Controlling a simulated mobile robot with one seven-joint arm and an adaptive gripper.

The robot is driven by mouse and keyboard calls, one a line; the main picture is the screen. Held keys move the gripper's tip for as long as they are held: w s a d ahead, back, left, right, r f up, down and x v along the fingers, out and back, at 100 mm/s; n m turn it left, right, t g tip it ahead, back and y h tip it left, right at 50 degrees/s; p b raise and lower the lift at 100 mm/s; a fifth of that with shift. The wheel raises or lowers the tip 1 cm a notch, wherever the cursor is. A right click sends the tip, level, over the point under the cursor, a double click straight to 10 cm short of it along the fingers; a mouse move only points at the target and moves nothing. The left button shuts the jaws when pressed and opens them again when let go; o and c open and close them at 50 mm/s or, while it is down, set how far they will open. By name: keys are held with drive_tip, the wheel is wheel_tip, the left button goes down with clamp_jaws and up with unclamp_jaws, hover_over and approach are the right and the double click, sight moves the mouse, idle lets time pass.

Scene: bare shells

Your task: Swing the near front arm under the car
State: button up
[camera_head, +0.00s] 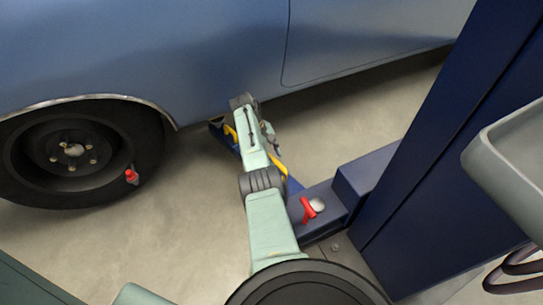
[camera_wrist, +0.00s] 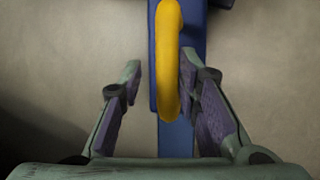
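The near front arm is a blue lift arm (camera_head: 295,187) that runs from the post to beneath the edge of the blue car (camera_head: 200,60). It carries a yellow handle (camera_head: 280,166), partly hidden behind my arm in the head view. In the wrist view, the blue arm (camera_wrist: 178,138) lies below the yellow handle (camera_wrist: 168,62). My gripper (camera_wrist: 160,68) is open, with the handle between its two fingers and closer to the right one. I cannot tell whether that finger touches it. In the head view my arm hides most of the gripper.
A dark blue post (camera_head: 440,150) stands at the right. A red knob (camera_head: 308,209) sits at the arm's base. The car's wheel (camera_head: 75,150), with a red-tipped item (camera_head: 132,177) beside it, is at the left. Bare floor (camera_head: 190,215) lies between wheel and lift arm.

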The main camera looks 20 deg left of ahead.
drive_tip(key=shift+o, duration=0.8)
drive_tip(key=shift+s, duration=0.1)
drive_tip(key=v, duration=1.2)
